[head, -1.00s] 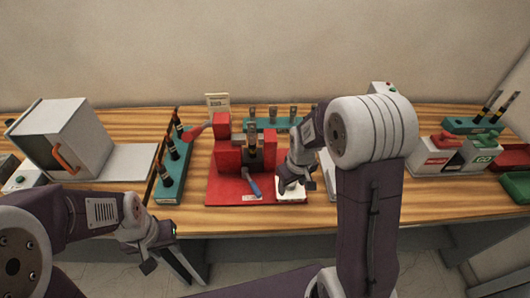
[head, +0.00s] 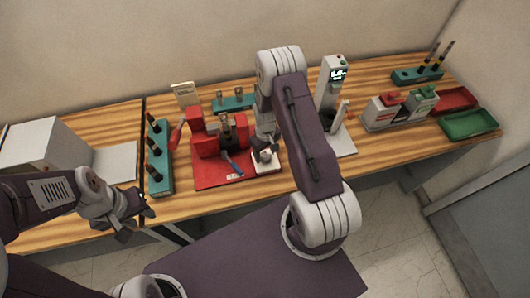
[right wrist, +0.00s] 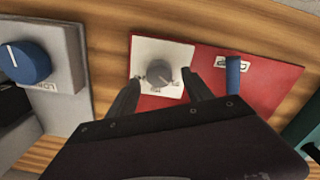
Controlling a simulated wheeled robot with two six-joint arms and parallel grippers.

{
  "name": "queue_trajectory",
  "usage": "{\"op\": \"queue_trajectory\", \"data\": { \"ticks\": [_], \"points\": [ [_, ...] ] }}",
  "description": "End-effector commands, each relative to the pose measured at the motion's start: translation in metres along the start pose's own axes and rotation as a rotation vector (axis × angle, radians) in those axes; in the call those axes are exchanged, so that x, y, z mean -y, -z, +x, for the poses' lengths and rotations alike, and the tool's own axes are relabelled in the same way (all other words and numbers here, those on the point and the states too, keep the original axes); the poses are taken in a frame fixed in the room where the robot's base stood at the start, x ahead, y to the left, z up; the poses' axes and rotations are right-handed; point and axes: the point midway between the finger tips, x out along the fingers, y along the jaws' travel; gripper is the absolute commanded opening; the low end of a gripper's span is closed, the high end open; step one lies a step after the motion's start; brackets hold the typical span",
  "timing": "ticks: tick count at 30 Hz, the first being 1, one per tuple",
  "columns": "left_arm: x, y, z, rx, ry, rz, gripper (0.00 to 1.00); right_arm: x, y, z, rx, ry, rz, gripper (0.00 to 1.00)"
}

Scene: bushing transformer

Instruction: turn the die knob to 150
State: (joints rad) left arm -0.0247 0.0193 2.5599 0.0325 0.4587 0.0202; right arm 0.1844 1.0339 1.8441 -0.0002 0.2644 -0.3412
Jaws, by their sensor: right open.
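A small grey round knob (right wrist: 160,73) sits on a white dial plate (right wrist: 147,48) on the red base of the press; this looks like the die knob. Its scale figures are too small to read. My right gripper (right wrist: 160,80) is open, with one finger on each side of the knob, apart from it as far as I can tell. In the head view the right gripper (head: 265,154) is over the white plate (head: 268,167) and hides most of the knob. My left gripper (head: 134,222) looks open and empty, off the table's front edge.
The red press (head: 203,143) with a blue-handled lever (head: 232,166) stands beside the plate. A tester with a lit display (head: 338,74) stands to the right. A blue knob (right wrist: 25,61) on a grey panel is left in the wrist view. A teal rack (head: 160,175) stands left.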

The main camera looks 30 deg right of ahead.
Motion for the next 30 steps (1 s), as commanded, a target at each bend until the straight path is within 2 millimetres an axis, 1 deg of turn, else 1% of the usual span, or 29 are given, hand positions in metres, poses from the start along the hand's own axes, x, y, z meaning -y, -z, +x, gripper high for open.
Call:
{"op": "queue_trajectory", "data": {
  "ticks": [1, 3, 6, 13, 14, 15, 17, 18, 19, 20, 30],
  "points": [
    [0.000, 0.001, -0.005, 0.000, 0.000, 0.000, 0.36, 0.000, -0.001, 0.004, 0.003, 0.001, 0.000, 0.59],
    [0.000, 0.001, -0.006, 0.000, 0.000, 0.000, 0.36, 0.000, 0.000, 0.012, 0.001, 0.000, 0.000, 0.59],
    [0.000, 0.001, -0.007, 0.000, 0.000, 0.000, 0.36, 0.000, 0.000, 0.018, 0.000, 0.000, 0.000, 0.59],
    [0.000, 0.001, -0.006, 0.000, 0.000, 0.000, 0.36, 0.000, 0.001, 0.020, -0.001, 0.000, 0.000, 0.59],
    [0.000, 0.001, -0.006, 0.000, 0.000, 0.000, 0.36, 0.000, 0.001, 0.020, -0.001, 0.000, 0.000, 0.54],
    [0.000, 0.001, -0.006, 0.000, 0.000, 0.000, 0.36, 0.000, 0.001, 0.020, -0.001, 0.000, 0.000, 0.42],
    [0.000, 0.001, -0.006, 0.000, 0.000, 0.000, 0.36, 0.000, 0.001, 0.020, -0.001, 0.000, 0.000, 0.26],
    [0.000, 0.001, -0.006, 0.000, 0.000, 0.000, 0.36, 0.000, 0.001, 0.019, -0.001, 0.000, 0.000, 0.15],
    [0.000, 0.001, -0.006, 0.000, 0.000, 0.000, 0.36, 0.000, 0.001, 0.019, -0.001, 0.000, 0.000, 0.06],
    [0.000, 0.001, -0.006, 0.000, 0.000, 0.000, 0.36, 0.000, 0.001, 0.019, -0.001, 0.000, 0.000, 0.00],
    [0.000, 0.001, -0.006, 0.000, 0.000, 0.000, 0.36, 0.000, 0.000, 0.019, 0.000, 0.000, 0.005, 0.00]
  ]
}}
